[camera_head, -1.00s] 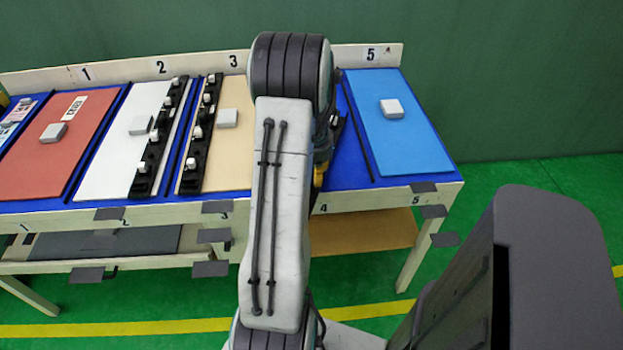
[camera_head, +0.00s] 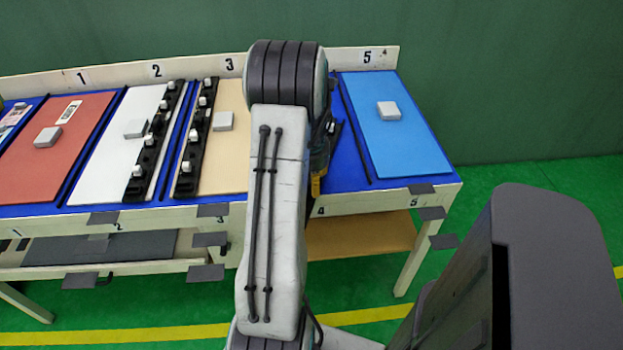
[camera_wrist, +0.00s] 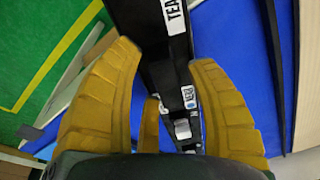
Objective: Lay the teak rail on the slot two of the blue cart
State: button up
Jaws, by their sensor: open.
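A black rail (camera_wrist: 162,70) with a white label starting "TEA" runs between the fingers of my gripper (camera_wrist: 165,52) in the wrist view. The rest of the label is cut off by the frame edge. In the head view my gripper (camera_head: 319,184) is mostly hidden behind my arm, at the slot 4 area of the blue-topped bench (camera_head: 350,176). Slot two, under the number 2, holds a white panel (camera_head: 105,165) with a black clip rail (camera_head: 158,140) along its right side.
A red panel (camera_head: 55,150) lies in slot 1, and a tan panel (camera_head: 229,165) with a black clip rail (camera_head: 195,140) in slot 3. A blue panel (camera_head: 395,130) lies in slot 5. Grey tabs (camera_head: 430,213) stick out along the front edge. Green floor is open at the right.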

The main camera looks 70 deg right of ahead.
jog(key=shift+r, duration=0.1)
notch_tip(320, 180, up, 12)
jog(key=a+p, duration=0.1)
jog(key=shift+s+a, duration=0.15)
jog(key=shift+a, duration=0.25)
jog(key=w+a+r+n+t, duration=0.1)
jog(key=w+a+r+n, duration=0.25)
jog(key=w+a, duration=0.55)
jog(key=w+a+r+n, duration=0.2)
jog(key=w+a+n, duration=0.3)
jog(key=a, duration=0.8)
jog(key=s+a+n+t, duration=0.1)
jog(key=a+n, duration=0.3)
jog(key=a, duration=0.5)
jog(key=s+a+n+y, duration=0.1)
jog(key=s+a+n, duration=0.2)
jog(key=a, duration=0.6)
jog(key=shift+s+f+n+t+y, duration=0.3)
jog(key=shift+s+n+t, duration=0.1)
jog(key=shift+n, duration=0.15)
jog(key=shift+o, duration=1.1)
jog(key=shift+s+a+f+n, duration=0.15)
jog(key=shift+s+a+n, duration=0.15)
jog(key=shift+s+a, duration=0.2)
